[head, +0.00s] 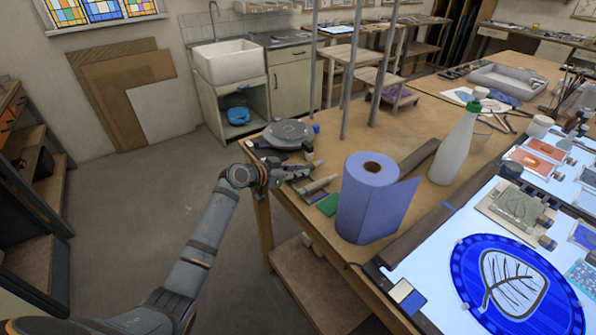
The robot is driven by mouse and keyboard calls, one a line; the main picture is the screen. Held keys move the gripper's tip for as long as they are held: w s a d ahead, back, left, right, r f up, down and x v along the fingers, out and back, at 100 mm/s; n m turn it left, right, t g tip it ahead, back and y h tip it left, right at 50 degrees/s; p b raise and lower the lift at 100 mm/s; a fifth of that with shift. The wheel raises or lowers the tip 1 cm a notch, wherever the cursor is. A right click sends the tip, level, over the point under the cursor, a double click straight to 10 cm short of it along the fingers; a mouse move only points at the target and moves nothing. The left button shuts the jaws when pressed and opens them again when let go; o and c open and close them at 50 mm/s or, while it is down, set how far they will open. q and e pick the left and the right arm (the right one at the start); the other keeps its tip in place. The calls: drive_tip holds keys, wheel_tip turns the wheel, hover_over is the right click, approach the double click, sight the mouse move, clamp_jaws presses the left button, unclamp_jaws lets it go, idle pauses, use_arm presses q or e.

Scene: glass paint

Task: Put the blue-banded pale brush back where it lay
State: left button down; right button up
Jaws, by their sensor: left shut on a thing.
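My left gripper (294,174) reaches in from the left to the left edge of the wooden worktable (402,123). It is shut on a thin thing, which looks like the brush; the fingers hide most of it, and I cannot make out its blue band. A pale slim tool (318,185) lies just right of the fingertips, beside a small green pad (328,205). I cannot tell if the held thing touches the table. My right gripper is not in view.
A blue paper roll (368,200) stands close right of the gripper, with a pale green-capped bottle (455,145) beyond. A lit panel with a blue leaf plate (512,285) fills the right. Floor is clear at left.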

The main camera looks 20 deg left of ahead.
use_arm(q)
drive_tip(key=shift+f, duration=0.15)
drive_tip(key=c, duration=1.1)
unclamp_jaws()
drive_tip(key=shift+c, duration=0.2)
drive_tip(key=v, duration=1.2)
